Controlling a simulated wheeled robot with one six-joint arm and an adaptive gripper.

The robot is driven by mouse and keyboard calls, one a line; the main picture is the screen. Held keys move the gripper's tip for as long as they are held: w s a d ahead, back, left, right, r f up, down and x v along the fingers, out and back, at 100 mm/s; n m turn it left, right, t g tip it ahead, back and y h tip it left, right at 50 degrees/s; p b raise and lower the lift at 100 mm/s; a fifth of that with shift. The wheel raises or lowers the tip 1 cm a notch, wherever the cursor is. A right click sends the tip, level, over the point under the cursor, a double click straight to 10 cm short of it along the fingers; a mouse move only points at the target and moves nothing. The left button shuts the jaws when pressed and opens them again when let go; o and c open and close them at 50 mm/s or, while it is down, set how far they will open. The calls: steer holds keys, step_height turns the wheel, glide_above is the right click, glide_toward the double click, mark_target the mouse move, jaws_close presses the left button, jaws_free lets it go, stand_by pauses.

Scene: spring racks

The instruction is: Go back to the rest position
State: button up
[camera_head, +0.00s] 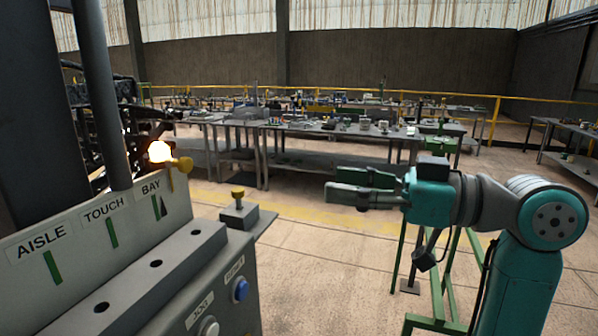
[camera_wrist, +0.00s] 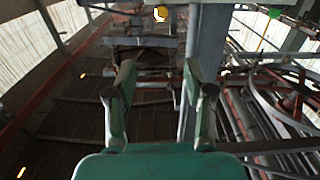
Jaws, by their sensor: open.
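My gripper (camera_head: 345,194) is at the end of my teal and grey arm on the right of the head view. It points left, is open, and stands clear in the air over the floor. In the wrist view my gripper (camera_wrist: 160,95) shows two fingers apart with nothing between them. Beyond the fingers are a grey post and metal frames.
At the left stands a grey console (camera_head: 130,265) labelled AISLE, TOUCH and BAY, with a blue button (camera_head: 240,290) and a yellow knob (camera_head: 183,164). A green stand (camera_head: 440,270) is below my arm. Workbenches (camera_head: 330,130) and a yellow rail (camera_head: 495,115) are behind.

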steer(key=w+d+f+m+t+h, duration=0.2)
steer(key=f+m+t, duration=0.3)
steer(key=f, duration=0.7)
steer(key=w+d+f+m+t+h, duration=0.1)
steer(key=w+f+m+t+h, duration=0.15)
steer(key=f+m, duration=0.6)
steer(key=s+d+f+m+t+h, duration=0.1)
steer(key=s+d+f+h, duration=0.2)
steer(key=f, duration=0.6)
steer(key=s+d+f+m+t+h, duration=0.1)
steer(key=s+f+m+t+h, duration=0.2)
steer(key=f, duration=0.6)
steer(key=s+d+f+g+h, duration=0.1)
steer(key=s+d+f+h, duration=0.15)
steer(key=s+f, duration=0.45)
steer(key=s+d+f+g+h, duration=0.1)
steer(key=s+d+f+h, duration=0.2)
steer(key=s, duration=0.8)
steer(key=s+r+n+h, duration=0.1)
steer(key=s+n, duration=0.2)
steer(key=s, duration=1.6)
steer(key=shift+s+a+r+g, duration=0.2)
steer(key=shift+s+a+g, duration=0.05)
steer(key=shift+g, duration=0.2)
